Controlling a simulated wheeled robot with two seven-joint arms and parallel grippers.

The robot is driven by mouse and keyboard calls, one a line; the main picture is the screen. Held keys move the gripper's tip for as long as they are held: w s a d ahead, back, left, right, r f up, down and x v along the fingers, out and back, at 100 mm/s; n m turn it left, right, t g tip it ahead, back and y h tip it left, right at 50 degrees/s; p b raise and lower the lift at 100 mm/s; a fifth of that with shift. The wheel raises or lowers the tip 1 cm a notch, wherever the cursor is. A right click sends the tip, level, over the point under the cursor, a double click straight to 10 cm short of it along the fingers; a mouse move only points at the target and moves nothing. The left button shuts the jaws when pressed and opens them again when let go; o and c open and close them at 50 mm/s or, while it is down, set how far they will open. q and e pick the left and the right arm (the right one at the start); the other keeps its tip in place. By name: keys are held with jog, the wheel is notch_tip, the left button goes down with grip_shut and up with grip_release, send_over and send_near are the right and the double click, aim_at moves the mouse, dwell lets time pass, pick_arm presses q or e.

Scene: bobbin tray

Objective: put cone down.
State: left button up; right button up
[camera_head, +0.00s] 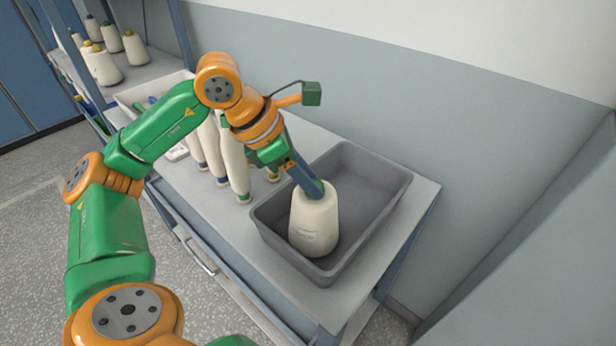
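A cream cone (314,225) with a label on its side stands roughly upright inside the grey tray (383,222), towards its near left part. My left gripper (314,188) reaches down from the upper left and is shut on the narrow top of the cone. The fingers hide most of the cone's tip. I cannot tell whether the cone's base touches the tray floor. My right gripper is not in view.
Several slim bobbins (236,165) stand on the table (185,178) left of the tray. A white bin (150,92) is behind them, and several cones (104,66) stand on a shelf at the upper left. A wall rises behind the tray. The tray's right part is free.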

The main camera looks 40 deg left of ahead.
pick_arm(q)
jog(key=o, duration=0.5)
jog(key=shift+c, duration=0.2)
jog(key=shift+r, duration=0.15)
jog(key=p+v, duration=0.2)
jog(key=v, duration=1)
jog(key=shift+p, duration=0.4)
